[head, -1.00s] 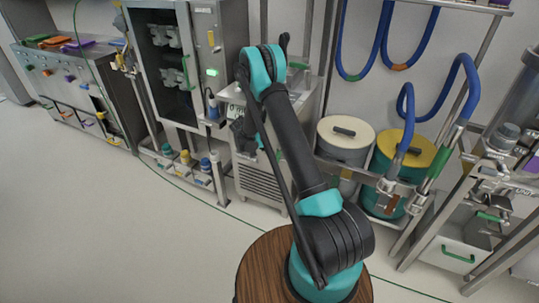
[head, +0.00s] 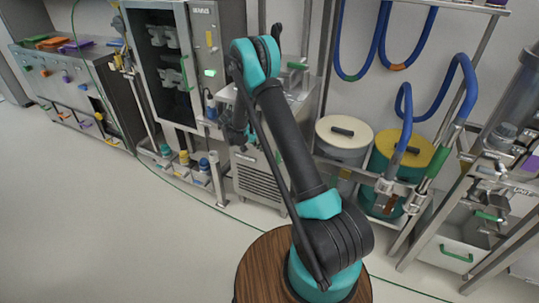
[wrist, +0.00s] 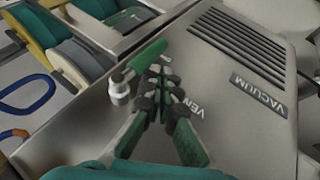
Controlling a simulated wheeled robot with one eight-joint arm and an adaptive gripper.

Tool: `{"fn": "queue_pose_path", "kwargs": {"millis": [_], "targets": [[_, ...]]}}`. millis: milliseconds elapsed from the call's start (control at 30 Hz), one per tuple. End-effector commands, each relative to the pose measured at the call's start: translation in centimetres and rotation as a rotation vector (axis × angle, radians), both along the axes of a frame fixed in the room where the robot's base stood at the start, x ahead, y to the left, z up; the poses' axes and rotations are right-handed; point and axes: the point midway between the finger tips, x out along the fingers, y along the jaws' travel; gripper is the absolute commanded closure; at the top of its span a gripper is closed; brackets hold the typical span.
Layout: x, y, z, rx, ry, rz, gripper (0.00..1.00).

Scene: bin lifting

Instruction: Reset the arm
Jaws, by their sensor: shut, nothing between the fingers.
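My gripper (head: 238,130) hangs at the end of my folded arm in the head view, partly hidden behind it and in front of the steel vacuum unit. In the wrist view my gripper (wrist: 155,75) is shut, its green and black fingers together with nothing between them. Beyond the fingertips is the steel unit (wrist: 245,125), with a "VACUUM" label, slots and a green-handled valve (wrist: 145,58). I cannot tell whether the fingers touch the valve. The unit's slotted front (head: 262,178) shows below my arm in the head view.
A cream-lidded drum (head: 343,145) and a yellow-lidded teal drum (head: 410,150) stand right of the unit. A dark-doored cabinet (head: 205,45) stands left. A grey bin with a green handle (head: 457,253) is at lower right. The floor (head: 100,220) at left is clear.

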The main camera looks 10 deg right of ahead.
Motion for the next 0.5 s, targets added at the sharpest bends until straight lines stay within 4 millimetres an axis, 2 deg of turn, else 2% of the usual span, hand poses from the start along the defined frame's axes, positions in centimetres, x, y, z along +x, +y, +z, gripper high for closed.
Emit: {"fn": "queue_pose_path", "kwargs": {"millis": [33, 200, 500], "targets": [[-0.1, 0.8, 0.9, 0.000, 0.000, 0.002, 1.00], [-0.3, 2.4, 2.9, 0.000, -0.001, 0.003, 1.00], [-0.6, 3.1, 4.1, 0.002, 0.000, 0.003, 1.00]]}}
